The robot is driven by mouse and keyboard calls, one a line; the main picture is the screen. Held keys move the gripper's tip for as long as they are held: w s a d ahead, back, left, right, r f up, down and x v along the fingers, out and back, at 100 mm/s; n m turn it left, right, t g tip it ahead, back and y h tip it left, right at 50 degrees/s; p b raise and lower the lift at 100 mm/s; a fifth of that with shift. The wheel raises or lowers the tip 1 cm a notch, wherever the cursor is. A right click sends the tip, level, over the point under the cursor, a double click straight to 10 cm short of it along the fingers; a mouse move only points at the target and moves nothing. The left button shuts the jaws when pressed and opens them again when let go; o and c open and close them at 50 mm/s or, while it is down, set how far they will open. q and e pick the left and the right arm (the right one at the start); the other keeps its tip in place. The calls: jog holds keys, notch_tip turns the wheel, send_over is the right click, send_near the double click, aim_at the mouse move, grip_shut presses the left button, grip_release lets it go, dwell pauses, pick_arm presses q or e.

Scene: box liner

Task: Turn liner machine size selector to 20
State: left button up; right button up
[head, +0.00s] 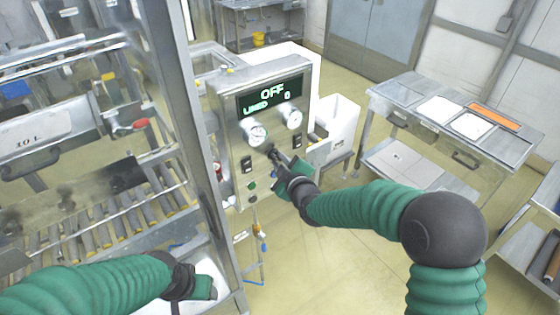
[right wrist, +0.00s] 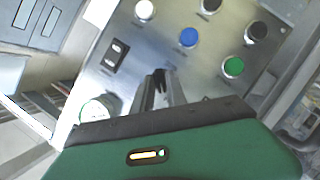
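The liner machine's control panel (head: 240,165) is a steel box with a display (head: 270,95) reading "OFF" and "LINED 0". Two round white dials, a left one (head: 257,134) and a right one (head: 295,119), sit below the display. My right gripper (head: 273,153) reaches the panel face just below and between the dials. In the right wrist view its fingers (right wrist: 163,88) are close together at the panel, with something dark between their tips. The size selector cannot be made out; the fingers may hide it. My left gripper (head: 204,289) is low at the left, its fingertips unclear.
A roller conveyor (head: 120,220) and steel frame stand left. A steel table (head: 455,125) stands right. Open floor lies below the panel.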

jog(key=shift+a+r, duration=0.15)
jog(key=shift+a, duration=0.1)
grip_shut()
jog(key=shift+d, duration=0.1)
